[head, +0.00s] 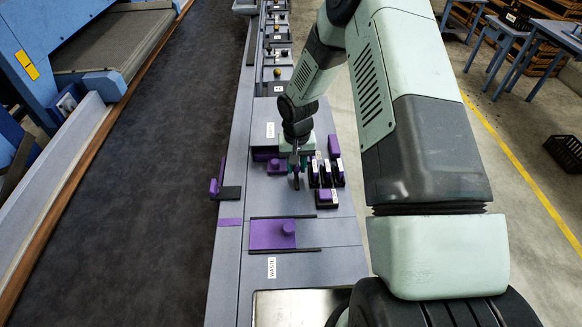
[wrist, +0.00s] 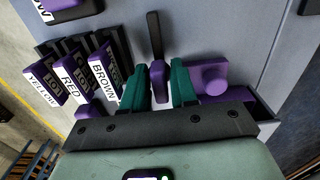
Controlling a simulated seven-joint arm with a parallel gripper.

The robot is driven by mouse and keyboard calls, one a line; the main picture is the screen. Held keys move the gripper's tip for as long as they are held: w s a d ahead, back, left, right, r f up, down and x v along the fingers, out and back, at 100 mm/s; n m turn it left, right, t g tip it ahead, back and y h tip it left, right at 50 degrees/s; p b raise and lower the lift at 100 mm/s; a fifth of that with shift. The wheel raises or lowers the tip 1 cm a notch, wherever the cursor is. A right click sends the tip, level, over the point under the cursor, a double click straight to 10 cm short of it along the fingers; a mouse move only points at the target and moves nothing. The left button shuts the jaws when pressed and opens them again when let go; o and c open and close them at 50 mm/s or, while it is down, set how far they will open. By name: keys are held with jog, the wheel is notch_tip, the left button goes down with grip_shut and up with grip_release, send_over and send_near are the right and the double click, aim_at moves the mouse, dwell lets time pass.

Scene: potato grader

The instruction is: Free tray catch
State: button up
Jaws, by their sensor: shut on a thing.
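My gripper (head: 295,172) is low over the grey bench, and its teal fingers (wrist: 158,88) are closed around a narrow purple piece (wrist: 158,75). The purple piece also shows below the fingers in the head view (head: 296,183). A dark upright bar (wrist: 155,35) shows just beyond it; I cannot tell whether they are joined. A purple block with a round knob (wrist: 210,78) is close beside the right finger in the wrist view; a knobbed purple block shows left of my gripper in the head view (head: 275,166). No part is clearly recognisable as the tray catch.
Dark blocks with purple labelled faces, YELLOW (wrist: 42,90), RED (wrist: 73,83) and BROWN (wrist: 104,74), stand beside the gripper. A purple plate with a knob (head: 265,235) lies near the WASTE label (head: 271,267). A purple fitting (head: 214,188) sits at the belt-side edge.

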jog(key=o, duration=0.4)
jog(key=shift+c, duration=0.2)
jog(key=shift+r, duration=0.1)
jog(key=shift+r, duration=2.4)
jog(key=shift+r, duration=0.3)
jog(key=s+d+r+t+h, duration=0.1)
jog(key=s+d+r, duration=0.25)
jog(key=r, duration=0.95)
jog(key=s+d+r+t, duration=0.2)
jog(key=s+r, duration=0.2)
jog(key=r, duration=0.9)
jog(key=s+r+t, duration=0.1)
jog(key=s+r, duration=0.2)
jog(key=s, duration=0.4)
jog(key=s+r, duration=0.4)
jog(key=s, duration=0.3)
jog(key=s+d+r+t+y, duration=0.1)
jog(key=s+r, duration=0.2)
jog(key=s, duration=0.4)
jog(key=shift+r+t, duration=0.2)
jog(key=shift+t, duration=0.1)
